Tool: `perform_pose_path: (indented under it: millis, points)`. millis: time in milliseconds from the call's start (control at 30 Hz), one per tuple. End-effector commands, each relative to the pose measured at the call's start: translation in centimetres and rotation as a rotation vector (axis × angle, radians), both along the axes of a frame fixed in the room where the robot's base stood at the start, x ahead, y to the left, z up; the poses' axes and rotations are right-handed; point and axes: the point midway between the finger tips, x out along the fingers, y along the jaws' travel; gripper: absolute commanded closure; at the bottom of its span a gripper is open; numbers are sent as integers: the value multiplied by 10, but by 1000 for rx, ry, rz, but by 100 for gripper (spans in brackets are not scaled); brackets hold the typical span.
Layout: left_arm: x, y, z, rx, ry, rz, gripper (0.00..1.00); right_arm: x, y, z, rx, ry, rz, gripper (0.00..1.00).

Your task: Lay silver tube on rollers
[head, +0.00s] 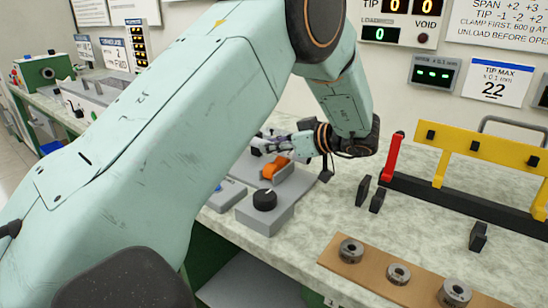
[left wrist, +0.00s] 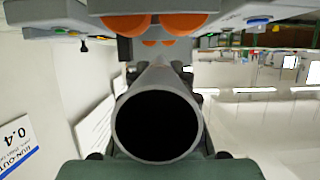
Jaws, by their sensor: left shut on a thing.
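The silver tube (left wrist: 197,123) points its round open end at the camera in the left wrist view, and its bore is dark. Its body runs away from the camera, between the dark fingers. My left gripper (head: 268,147) is shut on the tube; in the head view the tube is too small and covered to make out clearly. Orange rollers (head: 270,170) sit on a grey unit just below the gripper. They also show in the left wrist view (left wrist: 183,24), above the tube in the picture; whether the tube touches them I cannot tell. My right gripper is not in view.
The grey unit has a black knob (head: 265,199) at its front. To the right are small black stands (head: 363,190), a red post (head: 394,158) and a yellow frame (head: 475,150). A brown board (head: 373,276) with metal rings lies at the front edge.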

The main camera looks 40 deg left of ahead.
Motion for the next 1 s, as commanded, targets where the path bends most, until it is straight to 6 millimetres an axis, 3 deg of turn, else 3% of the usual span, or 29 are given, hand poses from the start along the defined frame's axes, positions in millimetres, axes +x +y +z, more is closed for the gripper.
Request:
perform_pose_path:
  millis: [33,133,533,567,600,800,1000]
  points:
    - [0,0,-13,0,2,-1,100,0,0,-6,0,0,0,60]
    - [1,0,-26,0,1,0,100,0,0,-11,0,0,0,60]
    - [3,0,-29,0,0,0,100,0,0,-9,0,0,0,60]
    - [3,0,-29,0,0,0,75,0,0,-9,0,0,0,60]
    - [3,0,-29,0,0,0,72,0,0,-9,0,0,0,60]
    - [3,0,-29,-1,0,0,55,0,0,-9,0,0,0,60]
    - [3,0,-29,0,-1,0,55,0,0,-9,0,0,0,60]
